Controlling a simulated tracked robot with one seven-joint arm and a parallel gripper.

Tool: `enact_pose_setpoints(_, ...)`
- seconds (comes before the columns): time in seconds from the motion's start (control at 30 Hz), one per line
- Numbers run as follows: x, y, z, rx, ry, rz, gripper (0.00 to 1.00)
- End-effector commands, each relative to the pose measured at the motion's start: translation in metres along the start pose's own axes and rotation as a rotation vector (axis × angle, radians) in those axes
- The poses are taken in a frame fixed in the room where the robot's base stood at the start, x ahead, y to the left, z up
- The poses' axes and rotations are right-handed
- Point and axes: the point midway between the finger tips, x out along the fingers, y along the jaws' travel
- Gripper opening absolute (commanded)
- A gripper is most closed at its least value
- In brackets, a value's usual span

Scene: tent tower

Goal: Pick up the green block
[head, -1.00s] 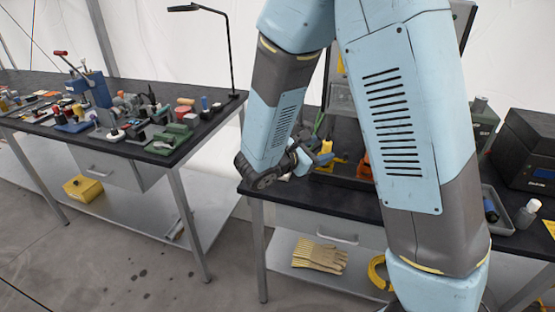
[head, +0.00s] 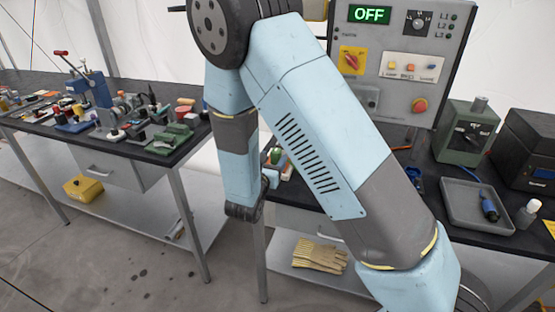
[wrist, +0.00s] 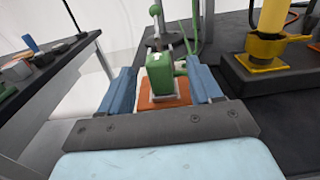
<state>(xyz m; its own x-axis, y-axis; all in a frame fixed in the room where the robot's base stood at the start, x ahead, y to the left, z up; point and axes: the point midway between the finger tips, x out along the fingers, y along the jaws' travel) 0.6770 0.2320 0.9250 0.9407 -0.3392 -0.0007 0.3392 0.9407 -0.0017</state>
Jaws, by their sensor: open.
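The green block (wrist: 158,78) stands upright in the wrist view, between the two blue fingers of my gripper (wrist: 161,82). A pale layer and an orange-brown block (wrist: 163,99) show just below it. The fingers are open, one on each side of the green block; I cannot tell whether either touches it. In the head view a bit of green (head: 275,156) shows at the left end of the right bench, beside my gripper (head: 270,179). My arm hides most of that spot.
In the wrist view a yellow fixture (wrist: 262,50) stands to the right on a dark base, with green, hose-like parts behind the block. The head view shows a control panel (head: 395,75) reading OFF, a grey tray (head: 475,205), and a cluttered left bench (head: 100,120).

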Motion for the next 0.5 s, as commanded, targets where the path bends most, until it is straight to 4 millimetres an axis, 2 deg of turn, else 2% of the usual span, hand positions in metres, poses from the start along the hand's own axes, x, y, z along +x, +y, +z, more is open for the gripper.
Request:
enact_pose_setpoints(0.1, 0.015, 0.000, 0.000, 0.001, -0.001, -0.001, 0.64)
enact_pose_setpoints(0.37, 0.027, 0.000, 0.000, 0.001, 0.000, -0.002, 0.64)
enact_pose_setpoints(0.5, 0.041, 0.000, 0.001, 0.002, -0.002, -0.004, 0.64)
